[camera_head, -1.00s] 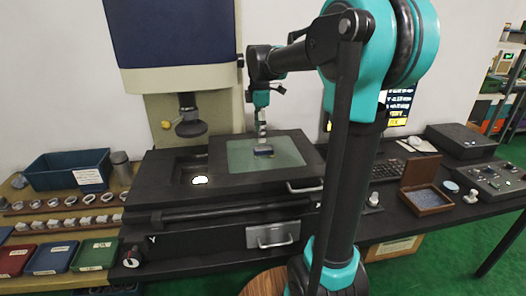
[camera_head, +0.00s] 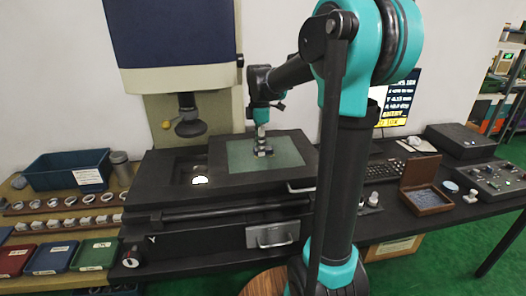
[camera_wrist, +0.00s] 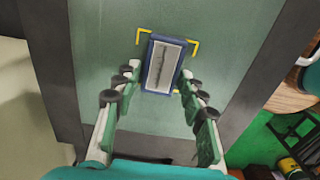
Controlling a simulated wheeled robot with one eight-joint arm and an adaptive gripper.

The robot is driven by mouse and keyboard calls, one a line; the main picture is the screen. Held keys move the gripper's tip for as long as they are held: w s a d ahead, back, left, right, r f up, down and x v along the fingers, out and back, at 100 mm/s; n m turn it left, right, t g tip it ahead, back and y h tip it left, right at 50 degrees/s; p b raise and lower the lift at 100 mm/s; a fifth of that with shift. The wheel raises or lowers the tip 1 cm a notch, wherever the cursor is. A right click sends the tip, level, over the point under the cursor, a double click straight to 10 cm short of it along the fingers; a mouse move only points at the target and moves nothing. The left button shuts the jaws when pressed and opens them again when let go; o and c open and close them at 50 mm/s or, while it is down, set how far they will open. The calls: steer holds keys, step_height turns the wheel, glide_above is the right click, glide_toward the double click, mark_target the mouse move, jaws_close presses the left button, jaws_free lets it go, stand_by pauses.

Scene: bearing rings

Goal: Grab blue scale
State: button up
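The blue scale (camera_wrist: 165,64) is a small rectangle with a blue frame and a pale, finely marked strip down its middle. It lies on the green glass stage (camera_wrist: 217,45), inside yellow corner marks, and is slightly tilted in the wrist view. My gripper (camera_wrist: 160,71) is open, with one finger to the left and one to the right of the scale's near end. No contact between the fingers and the scale is visible. In the head view my gripper (camera_head: 263,147) is low over the stage and largely covers the scale there.
A dark frame (camera_head: 210,180) surrounds the stage, and the machine's lens column (camera_head: 189,118) hangs to the left. A blue bin (camera_head: 65,171) and rows of rings stand at far left. A keyboard (camera_head: 384,172) and open wooden box (camera_head: 426,198) are at right.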

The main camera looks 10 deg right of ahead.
jaws_close()
steer(key=shift+r, duration=0.15)
